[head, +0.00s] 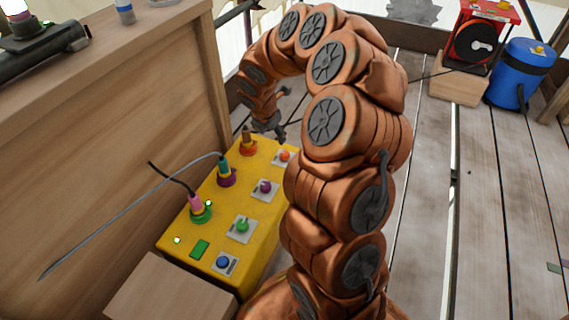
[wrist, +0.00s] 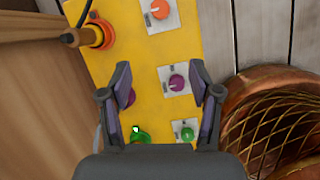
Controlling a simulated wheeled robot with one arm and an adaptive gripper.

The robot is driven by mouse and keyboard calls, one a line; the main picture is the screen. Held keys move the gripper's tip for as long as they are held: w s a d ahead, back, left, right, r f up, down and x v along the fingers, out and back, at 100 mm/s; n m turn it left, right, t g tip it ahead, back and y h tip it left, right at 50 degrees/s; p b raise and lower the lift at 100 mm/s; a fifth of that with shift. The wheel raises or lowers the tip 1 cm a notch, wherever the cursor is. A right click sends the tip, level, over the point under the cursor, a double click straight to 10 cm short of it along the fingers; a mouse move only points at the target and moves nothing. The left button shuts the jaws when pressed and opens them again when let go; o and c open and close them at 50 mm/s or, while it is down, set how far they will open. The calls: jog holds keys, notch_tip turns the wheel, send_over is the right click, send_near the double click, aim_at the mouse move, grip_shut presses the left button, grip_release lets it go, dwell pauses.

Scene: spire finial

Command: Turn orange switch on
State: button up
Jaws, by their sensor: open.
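The orange switch (head: 284,156) is a round orange knob on a pale plate at the far end of the yellow box (head: 228,262). In the wrist view the orange switch (wrist: 160,9) is at the top edge, beyond my fingertips. My gripper (wrist: 160,75) is open and empty, its fingers either side of the purple switch (wrist: 177,82) in the picture. I cannot tell its height above the box. In the head view my gripper (head: 279,134) hangs over the far end of the box, close to the orange switch, partly dark against the background.
Purple, green (head: 242,225) and blue (head: 223,262) switches line the box. Coloured plugs stand in sockets along its left, with a loose cable (head: 120,215). A wooden wall (head: 110,120) borders the left. A blue canister (head: 521,75) stands far right. Planks on the right are mostly clear.

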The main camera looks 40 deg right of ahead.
aim_at(285, 153)
jog(key=w+d+f+b, duration=0.1)
jog(key=d+f+b, duration=0.1)
jog(key=f, duration=0.3)
jog(key=w+d+f+n+b, duration=0.1)
jog(key=d+f+b, duration=0.1)
jog(key=f, duration=0.4)
jog(key=w+d+f+n+b, duration=0.1)
jog(key=d+f+b, duration=0.2)
jog(key=f, duration=0.2)
jog(key=shift+w+d+f+h, duration=0.15)
jog(key=shift+w+h, duration=0.15)
jog(key=shift+w, duration=0.1)
jog(key=c, duration=1.1)
